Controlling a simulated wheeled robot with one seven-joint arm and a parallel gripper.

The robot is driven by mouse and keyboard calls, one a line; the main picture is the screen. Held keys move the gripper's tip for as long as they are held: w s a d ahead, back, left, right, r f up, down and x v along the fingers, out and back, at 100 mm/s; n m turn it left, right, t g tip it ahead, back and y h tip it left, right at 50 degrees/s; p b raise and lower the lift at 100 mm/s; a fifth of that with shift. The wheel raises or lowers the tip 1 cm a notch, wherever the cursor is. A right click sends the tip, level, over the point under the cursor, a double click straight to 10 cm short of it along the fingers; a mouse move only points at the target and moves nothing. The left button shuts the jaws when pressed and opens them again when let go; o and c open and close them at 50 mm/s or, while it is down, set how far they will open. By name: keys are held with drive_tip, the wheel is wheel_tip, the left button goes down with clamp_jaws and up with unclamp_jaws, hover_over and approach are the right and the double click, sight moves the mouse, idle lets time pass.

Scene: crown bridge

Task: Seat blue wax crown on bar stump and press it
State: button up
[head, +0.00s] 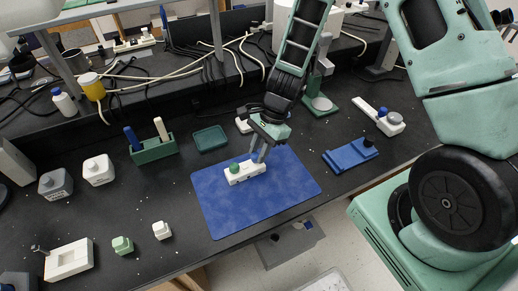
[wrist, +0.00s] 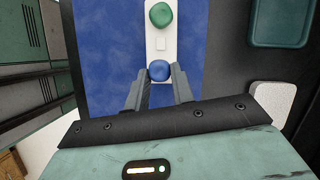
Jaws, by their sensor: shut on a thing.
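The white bar (head: 247,174) lies on the blue mat. A green crown (head: 235,168) sits on its left end, and it also shows in the wrist view (wrist: 161,14). My gripper (wrist: 159,76) is shut on the blue wax crown (wrist: 159,70), one finger on either side. The crown lines up with the bar's near end in the wrist view. The stump under it is hidden, and I cannot tell whether the crown touches it. My gripper (head: 257,157) is over the bar's right end in the head view.
The blue mat (head: 215,205) is otherwise clear. Around it are a dark green tray (head: 210,139), a green rack (head: 154,150) with two upright handles, a blue holder (head: 350,156) and a white block (wrist: 273,102). Cables and a shelf post stand behind.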

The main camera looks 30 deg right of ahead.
drive_tip(key=shift+f+b, duration=0.55)
drive_tip(key=shift+f, duration=0.2)
drive_tip(key=o, duration=1)
drive_tip(key=shift+o, duration=0.2)
drive_tip(key=shift+r, duration=0.15)
drive_tip(key=p+v, duration=0.1)
drive_tip(key=v, duration=1.6)
drive_tip(key=shift+r, duration=0.1)
